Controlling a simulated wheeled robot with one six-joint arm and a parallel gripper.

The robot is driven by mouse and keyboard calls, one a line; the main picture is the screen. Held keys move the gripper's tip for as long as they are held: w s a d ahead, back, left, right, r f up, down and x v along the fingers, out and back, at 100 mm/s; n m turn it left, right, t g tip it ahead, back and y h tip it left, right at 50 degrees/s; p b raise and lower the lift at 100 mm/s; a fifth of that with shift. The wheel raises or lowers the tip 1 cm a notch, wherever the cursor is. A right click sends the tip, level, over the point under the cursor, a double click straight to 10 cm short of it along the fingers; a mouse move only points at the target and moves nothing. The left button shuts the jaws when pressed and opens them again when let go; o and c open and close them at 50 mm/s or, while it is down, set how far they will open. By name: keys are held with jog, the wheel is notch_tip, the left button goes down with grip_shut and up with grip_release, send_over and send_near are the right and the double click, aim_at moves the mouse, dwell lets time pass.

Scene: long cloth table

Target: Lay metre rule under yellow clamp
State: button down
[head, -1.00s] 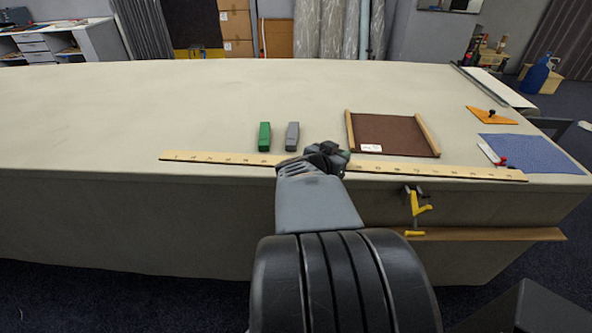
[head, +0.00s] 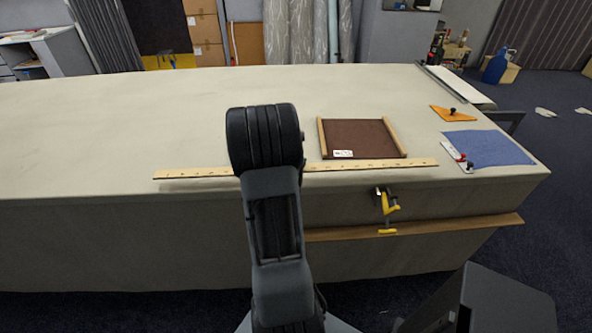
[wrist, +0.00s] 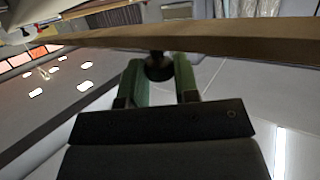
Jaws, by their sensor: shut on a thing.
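The metre rule (head: 365,165) is a long pale wooden strip with dark marks, lying across the picture along the table's front edge. A shadow below its left part suggests it is slightly raised. My arm hides its middle. The rule crosses the top of the wrist view (wrist: 230,38) as a brown bar. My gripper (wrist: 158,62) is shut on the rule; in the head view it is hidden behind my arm. The yellow clamp (head: 391,208) is at the table's front edge, below and in front of the rule's right part. The clamp's jaw gap cannot be made out.
A brown board (head: 362,142) with wooden side strips lies just behind the rule. Right of it are a blue cloth (head: 495,149), a white piece with a red knob (head: 456,158) and an orange triangle (head: 453,114). A brown ledge (head: 450,226) runs below the clamp. The table's left is clear.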

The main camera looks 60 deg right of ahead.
jog(key=shift+w+d+f, duration=0.3)
jog(key=shift+d+f, duration=0.15)
jog(key=shift+f, duration=1.7)
jog(key=shift+f, duration=0.1)
jog(key=c, duration=0.9)
grip_release()
jog(key=shift+o, duration=0.2)
